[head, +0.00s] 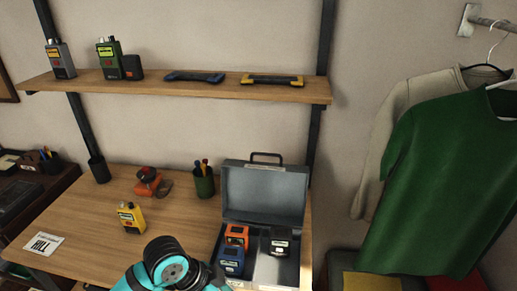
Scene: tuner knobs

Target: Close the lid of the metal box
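The metal box (284,270) is grey and stands at the right end of the wooden desk. Its lid (263,196) is open, standing up at the back with a dark handle (266,156) on top. Inside the box are an orange device (237,235), a blue device (231,261) and a dark device (280,242). A teal and black part of my arm shows at the bottom, in front and to the left of the box. Neither gripper's fingers can be made out.
On the desk (85,215) are a yellow device (131,217), an orange and dark object (148,181), a green pen cup (203,183) and a paper card (43,244). A shelf (180,88) with several devices is above. Shirts (450,180) hang at right.

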